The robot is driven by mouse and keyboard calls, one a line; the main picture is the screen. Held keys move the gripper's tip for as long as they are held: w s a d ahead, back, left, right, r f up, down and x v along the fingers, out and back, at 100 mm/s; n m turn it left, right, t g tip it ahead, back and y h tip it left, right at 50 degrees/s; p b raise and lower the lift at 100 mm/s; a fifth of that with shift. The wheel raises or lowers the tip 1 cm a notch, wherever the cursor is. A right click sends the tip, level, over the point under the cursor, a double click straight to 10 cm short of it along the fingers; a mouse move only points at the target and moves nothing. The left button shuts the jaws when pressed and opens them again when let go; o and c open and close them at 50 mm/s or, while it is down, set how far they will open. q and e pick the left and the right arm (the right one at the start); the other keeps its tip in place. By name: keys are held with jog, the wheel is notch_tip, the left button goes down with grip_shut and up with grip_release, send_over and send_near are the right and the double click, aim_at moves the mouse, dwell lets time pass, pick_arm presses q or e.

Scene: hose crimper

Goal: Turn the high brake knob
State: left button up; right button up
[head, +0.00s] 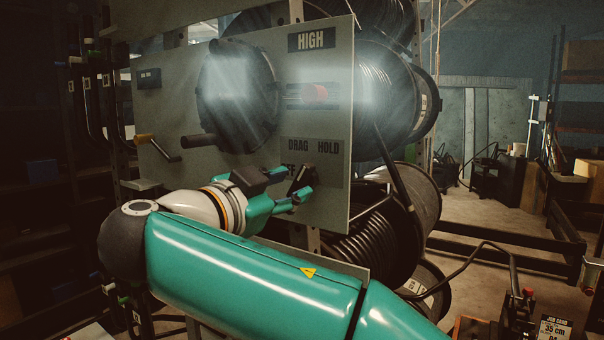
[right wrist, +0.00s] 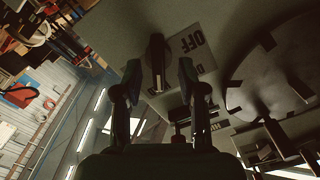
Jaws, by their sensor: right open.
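The high brake knob (head: 301,178) is a dark bar-shaped handle low on the grey panel (head: 331,208), below the DRAG and HOLD labels and under the HIGH sign (head: 312,40). In the right wrist view the knob (right wrist: 156,52) stands between the two fingertips. My right gripper (head: 292,184) reaches to the panel from the left with its fingers apart, one on each side of the knob. It also shows open in the right wrist view (right wrist: 160,78). I cannot tell whether a finger touches the knob. An OFF label (right wrist: 191,40) shows beside it. My left gripper is out of view.
A large dark wheel (head: 238,95) with a handle and a small crank (head: 158,147) sit on the panel left of the knob. Hose reels (head: 390,95) stand behind the panel.

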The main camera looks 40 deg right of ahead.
aim_at(295, 183)
jog(key=shift+p+x, duration=0.35)
jog(key=shift+x, duration=1.15)
jog(key=shift+s, duration=0.1)
grip_shut()
jog(key=shift+d+r, duration=0.15)
